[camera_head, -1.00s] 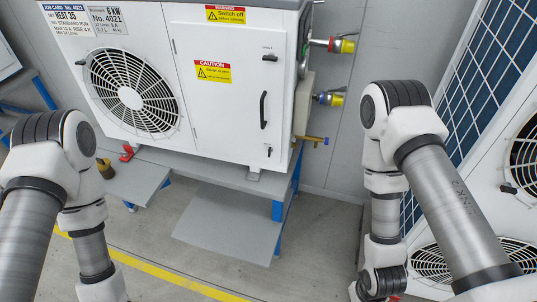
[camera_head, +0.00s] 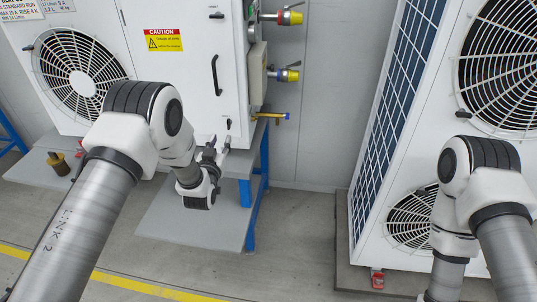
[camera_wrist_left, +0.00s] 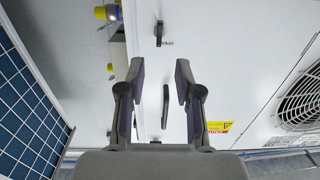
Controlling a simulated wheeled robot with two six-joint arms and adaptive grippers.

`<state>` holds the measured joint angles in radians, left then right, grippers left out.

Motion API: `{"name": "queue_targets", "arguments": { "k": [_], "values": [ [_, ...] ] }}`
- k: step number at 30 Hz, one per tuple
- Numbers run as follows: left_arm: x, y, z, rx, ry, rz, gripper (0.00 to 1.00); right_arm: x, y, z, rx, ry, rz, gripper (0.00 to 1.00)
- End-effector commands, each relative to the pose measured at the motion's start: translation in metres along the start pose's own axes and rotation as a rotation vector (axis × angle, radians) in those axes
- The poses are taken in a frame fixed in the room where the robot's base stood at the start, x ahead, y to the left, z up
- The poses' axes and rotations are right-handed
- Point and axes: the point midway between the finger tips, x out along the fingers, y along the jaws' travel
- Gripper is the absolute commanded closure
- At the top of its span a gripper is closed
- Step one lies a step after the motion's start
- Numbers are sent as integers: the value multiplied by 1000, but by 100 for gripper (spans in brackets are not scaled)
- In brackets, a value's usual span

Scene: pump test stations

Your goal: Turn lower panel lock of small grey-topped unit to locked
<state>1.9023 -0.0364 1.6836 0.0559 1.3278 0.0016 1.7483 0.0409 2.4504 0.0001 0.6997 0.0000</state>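The small unit (camera_head: 185,75) is a white cabinet at the left of the head view, its top out of frame. Its lower panel lock (camera_head: 228,123) is a small dark latch low on the door, below the black handle (camera_head: 216,75). In the left wrist view, which is upside down, the lock (camera_wrist_left: 158,33) shows upright in the picture beside small lettering. My left gripper (camera_head: 222,147) is just below and in front of the lock. The wrist view shows the left gripper (camera_wrist_left: 157,75) open, nothing between its fingers. My right gripper is out of view.
A brass valve (camera_head: 270,115) and two yellow-capped fittings (camera_head: 282,17) stick out at the unit's right side. The unit stands on a grey, blue-legged stand (camera_head: 240,165). A larger unit with fans (camera_head: 500,60) and a blue grid panel (camera_head: 395,110) stands right. Floor between is clear.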

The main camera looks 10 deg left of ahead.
Motion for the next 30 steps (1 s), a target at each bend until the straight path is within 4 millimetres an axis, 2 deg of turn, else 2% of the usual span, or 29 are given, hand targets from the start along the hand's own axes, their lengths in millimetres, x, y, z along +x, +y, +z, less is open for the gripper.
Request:
{"name": "queue_targets", "arguments": {
  "k": [1,4,8,19,28,29,30],
  "values": [
    [4,2,12,0,16,3,66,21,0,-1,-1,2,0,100],
    [6,4,11,2,27,7,66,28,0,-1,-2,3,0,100],
    [14,4,6,2,30,7,66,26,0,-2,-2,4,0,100],
    [77,4,6,1,27,6,66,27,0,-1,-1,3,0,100],
    [84,4,6,1,24,7,66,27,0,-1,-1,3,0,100],
    [84,4,6,1,24,7,73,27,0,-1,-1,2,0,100],
    [84,4,6,1,24,7,87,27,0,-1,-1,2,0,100]
  ]
}}
